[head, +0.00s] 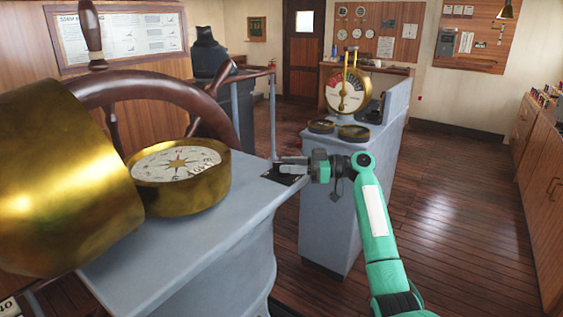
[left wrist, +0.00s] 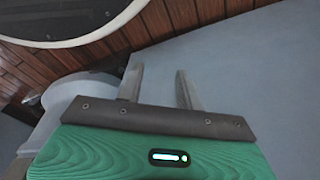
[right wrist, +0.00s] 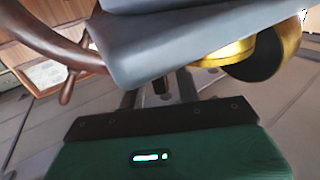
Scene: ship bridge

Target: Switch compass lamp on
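The brass-rimmed compass (head: 180,165) with a star card sits on the blue-grey stand top (head: 190,245). A black plate (head: 284,178) lies at the right edge of this top; whether it carries the lamp switch I cannot tell. My right gripper (head: 288,167) is at that plate, its fingers partly over it. In the right wrist view the right gripper's fingers (right wrist: 158,88) stand apart below the grey slab, with a small dark piece (right wrist: 160,87) between them. My left gripper (left wrist: 157,85) is open and empty before a blue-grey surface; it is outside the head view. I see no lit lamp.
A large brass cylinder (head: 65,185) stands left of the compass, close to the wooden steering wheel (head: 150,90). Behind my right gripper is a grey pedestal (head: 340,210) with a brass telegraph dial (head: 347,92). The wooden floor at right is open.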

